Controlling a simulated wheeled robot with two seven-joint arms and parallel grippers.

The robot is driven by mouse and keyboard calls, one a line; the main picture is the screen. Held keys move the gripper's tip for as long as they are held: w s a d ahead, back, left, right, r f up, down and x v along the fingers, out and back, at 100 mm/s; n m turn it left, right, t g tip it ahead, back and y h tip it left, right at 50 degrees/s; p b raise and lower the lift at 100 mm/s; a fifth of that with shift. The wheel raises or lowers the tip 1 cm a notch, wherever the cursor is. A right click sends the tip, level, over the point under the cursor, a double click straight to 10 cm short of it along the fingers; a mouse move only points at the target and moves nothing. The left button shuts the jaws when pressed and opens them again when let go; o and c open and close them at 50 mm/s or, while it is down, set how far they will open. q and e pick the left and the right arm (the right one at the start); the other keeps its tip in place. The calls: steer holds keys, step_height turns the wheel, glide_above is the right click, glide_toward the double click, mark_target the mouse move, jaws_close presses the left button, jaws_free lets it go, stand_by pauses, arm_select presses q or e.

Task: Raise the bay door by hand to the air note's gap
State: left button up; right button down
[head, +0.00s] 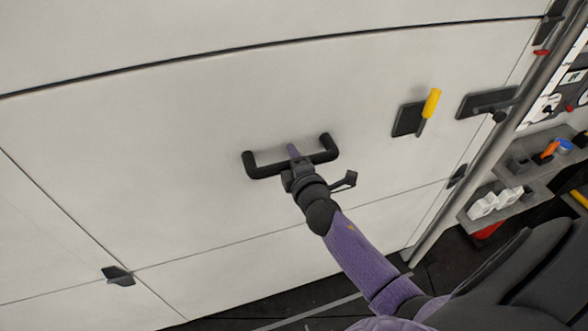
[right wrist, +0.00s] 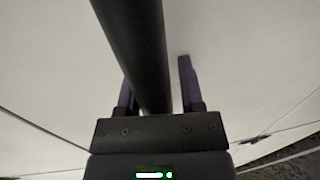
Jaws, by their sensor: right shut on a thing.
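The bay door (head: 190,130) is a white panelled door that fills most of the head view, tilted in the picture. A black bar handle (head: 265,171) is fixed on its middle panel. My right gripper (head: 294,158) is shut on the handle, with a purple finger showing above the bar. In the right wrist view the black bar (right wrist: 135,50) runs between the two purple fingers of the gripper (right wrist: 156,85). The door's lower edge shows near the dark floor in the head view. My left gripper is not in view. No air note can be made out.
A latch with a yellow handle (head: 431,103) sits on the door right of the bar handle. A grey metal post (head: 470,165) stands at the door's right side. Beyond it are grey shelves (head: 505,205) with white bottles and small items. Dark floor (head: 300,312) shows below.

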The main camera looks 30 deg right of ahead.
steer(key=shift+s+a+f+g, duration=0.1)
steer(key=shift+s+f+g, duration=0.3)
steer(key=shift+s+f, duration=0.25)
steer(key=shift+w+f, duration=0.35)
steer(key=shift+c, duration=2.2)
jaws_free()
steer(key=shift+w, duration=0.35)
steer(key=shift+o, duration=0.4)
steer(key=shift+r, duration=0.1)
steer(key=shift+w+r, duration=0.15)
steer(key=shift+w, duration=0.05)
steer(key=shift+r, duration=0.15)
steer(key=shift+s, duration=0.15)
steer(key=f+v, duration=0.2)
steer(key=v, duration=0.7)
steer(key=shift+s+r+p, duration=0.3)
steer(key=shift+s+r, duration=0.15)
steer(key=shift+s, duration=0.1)
